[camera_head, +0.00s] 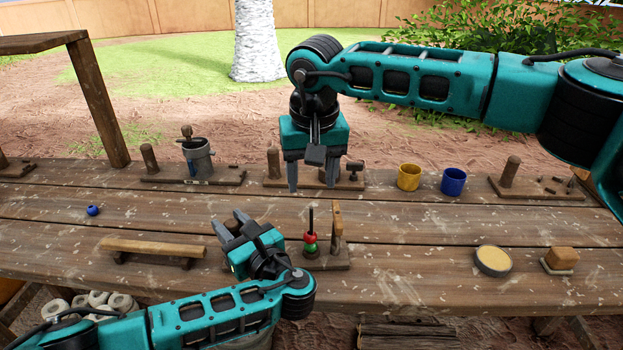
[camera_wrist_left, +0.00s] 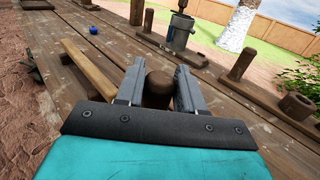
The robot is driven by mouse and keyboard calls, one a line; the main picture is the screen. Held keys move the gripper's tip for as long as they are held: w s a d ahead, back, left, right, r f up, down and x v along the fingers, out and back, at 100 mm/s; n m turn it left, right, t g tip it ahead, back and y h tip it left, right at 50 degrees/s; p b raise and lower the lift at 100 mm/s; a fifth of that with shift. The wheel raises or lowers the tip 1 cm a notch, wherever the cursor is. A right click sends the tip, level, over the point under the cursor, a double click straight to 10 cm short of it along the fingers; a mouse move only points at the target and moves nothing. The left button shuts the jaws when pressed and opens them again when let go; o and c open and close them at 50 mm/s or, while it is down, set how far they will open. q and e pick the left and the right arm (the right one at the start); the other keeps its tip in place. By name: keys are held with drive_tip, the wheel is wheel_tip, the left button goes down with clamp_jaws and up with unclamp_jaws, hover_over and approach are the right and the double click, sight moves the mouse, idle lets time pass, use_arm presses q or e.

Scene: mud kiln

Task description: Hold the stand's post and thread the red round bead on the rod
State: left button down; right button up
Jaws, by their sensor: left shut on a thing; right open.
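The wooden stand (camera_head: 337,262) is at the middle front of the table. Its thin black rod (camera_head: 311,214) is upright. The red round bead (camera_head: 310,238) is around the rod, low down, just above a green piece (camera_head: 309,250). My left gripper (camera_head: 232,222) is at the stand's left; in the left wrist view its fingers are shut on a round brown post (camera_wrist_left: 158,88). The post is hidden in the head view. My right gripper (camera_head: 312,180) points down above the table behind the rod, open and empty, apart from the bead.
A wooden upright (camera_head: 336,222) rises right of the rod. A blue bead (camera_head: 93,210) and a wooden bar (camera_head: 153,247) lie left. Yellow (camera_head: 409,178) and blue (camera_head: 453,182) cups stand back right. A round dish (camera_head: 493,261) and a block (camera_head: 562,257) are front right.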

use_arm(q)
drive_tip(key=c, duration=0.6)
unclamp_jaws()
